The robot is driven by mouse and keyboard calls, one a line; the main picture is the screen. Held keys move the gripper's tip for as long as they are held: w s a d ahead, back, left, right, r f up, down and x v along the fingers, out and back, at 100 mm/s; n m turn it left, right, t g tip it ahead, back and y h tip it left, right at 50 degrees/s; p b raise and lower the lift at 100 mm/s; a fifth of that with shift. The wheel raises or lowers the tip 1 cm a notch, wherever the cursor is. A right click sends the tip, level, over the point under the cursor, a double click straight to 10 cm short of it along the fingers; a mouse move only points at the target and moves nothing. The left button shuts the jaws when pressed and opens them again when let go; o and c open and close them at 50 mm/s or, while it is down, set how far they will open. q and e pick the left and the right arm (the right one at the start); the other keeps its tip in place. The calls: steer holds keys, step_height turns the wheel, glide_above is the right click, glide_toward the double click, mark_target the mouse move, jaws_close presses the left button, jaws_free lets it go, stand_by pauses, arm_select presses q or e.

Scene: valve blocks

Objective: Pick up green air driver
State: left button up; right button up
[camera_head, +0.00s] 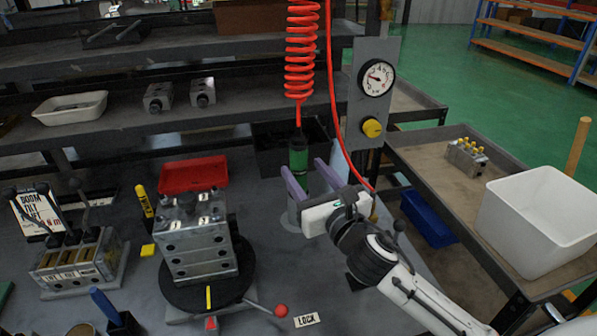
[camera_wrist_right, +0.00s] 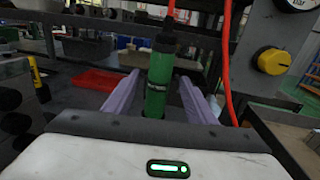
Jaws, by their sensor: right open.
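The green air driver (camera_head: 298,156) stands upright below a red coiled hose, in front of the back shelf. It has a green body and a dark top. My right gripper (camera_head: 304,172) is open beside it, its two purple fingers pointing toward the driver. In the right wrist view the driver (camera_wrist_right: 158,80) appears between the two spread fingers (camera_wrist_right: 160,95), and its lower end is hidden behind my gripper's body. I cannot tell whether either finger touches it. My left gripper is not in view.
A metal valve block (camera_head: 195,238) sits on a black round turntable, with a red tray (camera_head: 193,175) behind it. A gauge panel (camera_head: 372,95) with a yellow knob stands right of the driver. A white bin (camera_head: 540,215) is on the right-hand table. The red coiled hose (camera_head: 301,50) hangs above.

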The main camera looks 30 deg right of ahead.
mark_target(302, 166)
steer(key=w, duration=0.4)
steer(key=shift+d, duration=0.15)
jaws_close()
steer(key=shift+r, duration=0.25)
